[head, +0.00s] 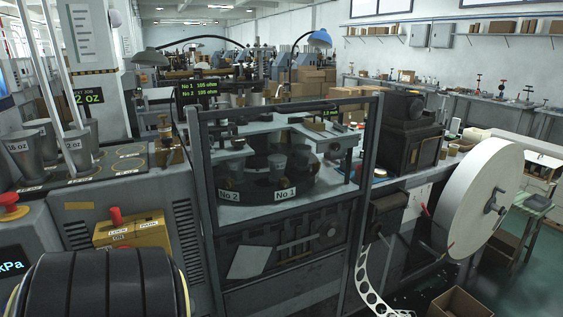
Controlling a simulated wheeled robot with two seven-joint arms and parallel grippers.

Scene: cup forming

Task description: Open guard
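The guard (287,103) is a dark metal frame with a see-through front, in the middle of the head view. It stands upright across the front of the cup-forming machine and appears shut. Its left post (204,175) and right post (368,150) run down both sides. I cannot make out a handle on it. Behind it are the round dark turntable (262,186) with labels "No 1" and "No 2" and several grey cup forms. Neither of my grippers shows in the view.
A grey cabinet with a yellow box (133,235) and red knob stands left of the guard. Grey cups (77,150) stand above it. A large white paper reel (478,200) stands at right, with a punched strip (369,285) hanging down. A cardboard box (460,303) lies at lower right.

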